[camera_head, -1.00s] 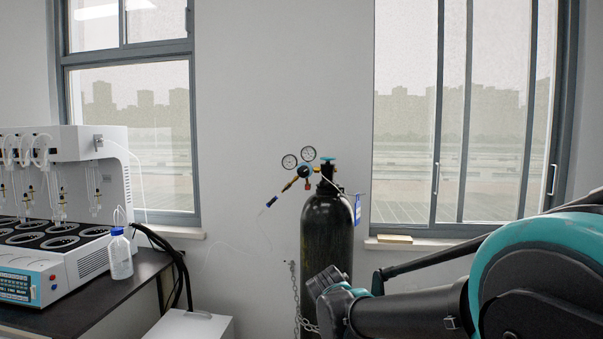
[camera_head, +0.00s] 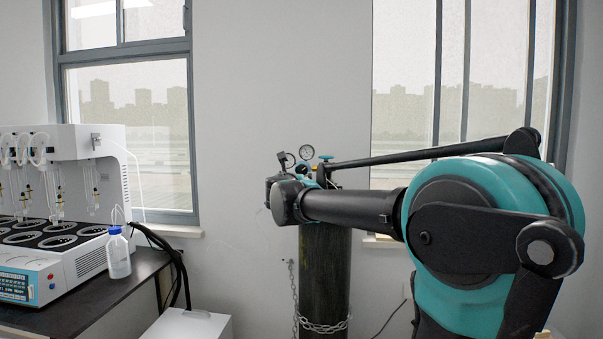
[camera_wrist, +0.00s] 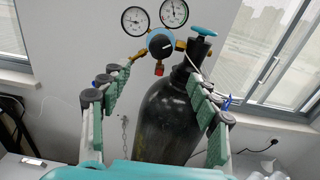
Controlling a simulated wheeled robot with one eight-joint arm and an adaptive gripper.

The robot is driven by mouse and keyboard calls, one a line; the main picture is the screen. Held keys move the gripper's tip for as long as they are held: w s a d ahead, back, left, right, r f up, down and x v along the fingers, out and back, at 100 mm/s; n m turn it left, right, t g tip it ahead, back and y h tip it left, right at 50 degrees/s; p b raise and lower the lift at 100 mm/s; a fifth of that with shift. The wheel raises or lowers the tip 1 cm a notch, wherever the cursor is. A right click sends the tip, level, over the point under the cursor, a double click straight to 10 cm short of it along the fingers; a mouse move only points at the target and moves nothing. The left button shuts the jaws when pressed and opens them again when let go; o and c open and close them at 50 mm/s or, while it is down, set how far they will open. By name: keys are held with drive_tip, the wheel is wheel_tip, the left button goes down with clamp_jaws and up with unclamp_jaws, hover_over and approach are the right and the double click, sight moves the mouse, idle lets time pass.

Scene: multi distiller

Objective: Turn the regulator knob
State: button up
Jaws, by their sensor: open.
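The regulator knob (camera_wrist: 160,44) is a round black face with a blue rim, below two white gauges (camera_wrist: 135,21) in the wrist view. It sits on the regulator at the top of a dark gas cylinder (camera_wrist: 165,122). A teal valve handwheel (camera_wrist: 204,31) is to its right. My gripper (camera_wrist: 158,75) is open and empty, its green-padded fingers spread either side of the cylinder's upper part, with the knob beyond the fingertips and between them in the picture.
A chain (camera_head: 323,327) runs around the cylinder, which stands by the wall between two windows. At left, a white multi-distiller (camera_head: 60,190) and a blue-capped bottle (camera_head: 118,254) stand on a dark bench (camera_head: 95,308). A white box (camera_head: 190,327) is beside it.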

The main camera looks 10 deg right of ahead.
drive_tip(key=x, duration=1.4)
drive_tip(key=shift+w+d+f, duration=0.1)
drive_tip(key=shift+w, duration=0.1)
drive_tip(key=shift+c, duration=0.3)
drive_tip(key=c, duration=1.1)
